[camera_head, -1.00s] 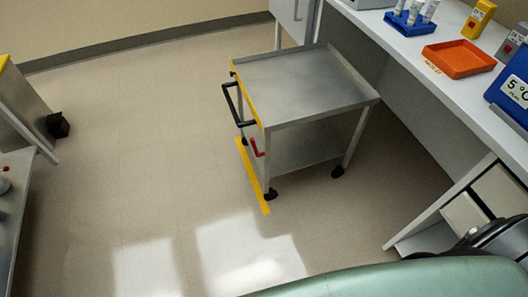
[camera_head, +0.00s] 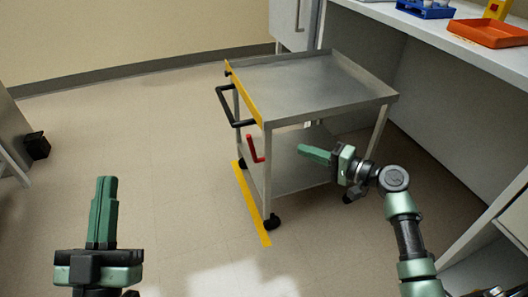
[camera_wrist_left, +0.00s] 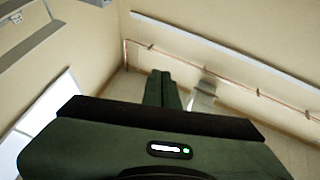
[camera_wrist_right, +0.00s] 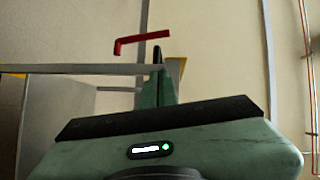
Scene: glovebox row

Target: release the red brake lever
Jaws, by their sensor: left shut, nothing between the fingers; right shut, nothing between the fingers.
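The red brake lever (camera_head: 254,150) is on the near left leg of the grey metal cart (camera_head: 310,85), below the black push handle (camera_head: 229,105). In the right wrist view the red lever (camera_wrist_right: 140,42) shows above and beyond the fingertips, apart from them. My right gripper (camera_head: 304,149) is shut and empty, its fingers pointing left toward the lever, with a gap between. My left gripper (camera_head: 107,182) is shut and empty over the floor at the lower left, pointing up in the picture, well away from the cart. In the left wrist view its fingers (camera_wrist_left: 158,75) are together.
A yellow floor strip (camera_head: 252,205) runs along the cart's left side. A white bench (camera_head: 440,35) with an orange tray (camera_head: 487,33) and a blue rack (camera_head: 425,9) stands at the right, close to my right arm. The floor left of the cart is clear.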

